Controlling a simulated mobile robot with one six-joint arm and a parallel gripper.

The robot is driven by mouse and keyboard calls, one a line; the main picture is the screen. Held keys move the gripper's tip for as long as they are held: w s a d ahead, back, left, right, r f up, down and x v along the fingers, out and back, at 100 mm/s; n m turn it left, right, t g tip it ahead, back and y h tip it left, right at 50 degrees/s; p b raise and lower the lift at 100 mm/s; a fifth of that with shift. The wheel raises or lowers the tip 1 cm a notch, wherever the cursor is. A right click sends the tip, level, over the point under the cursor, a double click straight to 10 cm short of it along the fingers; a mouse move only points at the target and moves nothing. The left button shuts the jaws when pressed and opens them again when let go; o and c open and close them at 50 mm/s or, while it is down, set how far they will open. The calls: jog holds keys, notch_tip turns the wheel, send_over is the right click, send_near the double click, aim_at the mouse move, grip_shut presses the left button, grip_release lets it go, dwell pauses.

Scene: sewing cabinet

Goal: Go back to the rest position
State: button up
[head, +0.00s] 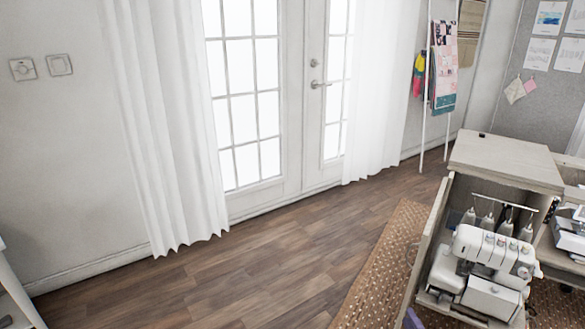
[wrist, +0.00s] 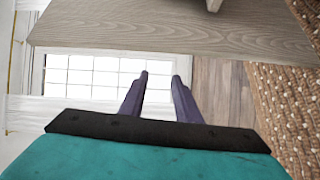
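My gripper (wrist: 160,76) shows in the wrist view as two dark purple fingers in front of a teal body with a black edge. The fingers stand apart with a clear gap and nothing between them. A wooden panel (wrist: 170,32) crosses the view beyond the fingertips, apart from them. In the head view only a small purple bit of my gripper (head: 412,320) shows at the bottom edge, by the sewing cabinet (head: 505,165). Its fingertips cannot be made out there.
A white overlock machine (head: 490,262) stands inside the cabinet, whose left panel (head: 425,245) reaches toward the floor. A woven rug (head: 385,262) lies beside it. The wooden floor (head: 270,270) before the glazed doors (head: 245,100) and white curtains (head: 165,120) is clear.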

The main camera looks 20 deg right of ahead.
jog(key=w+a+r+m+g+y+p, duration=0.15)
jog(key=w+a+p, duration=0.55)
jog(key=w+a, duration=0.7)
jog(key=a+f+m+g+p, duration=0.35)
jog(key=a+g+p, duration=0.2)
jog(key=a, duration=0.85)
jog(key=s+a+f+m+g+p, duration=0.35)
jog(key=s+a+f+g, duration=0.3)
jog(key=s, duration=0.45)
jog(key=s+a+m+g, duration=0.2)
jog(key=s+m+g, duration=0.1)
jog(key=s, duration=0.6)
jog(key=s+a+r+m+g+y, duration=0.1)
jog(key=s+a+m+g, duration=0.1)
jog(key=s+g, duration=0.4)
jog(key=s+m+b, duration=0.1)
jog(key=s, duration=0.3)
jog(key=shift+s+r, duration=0.15)
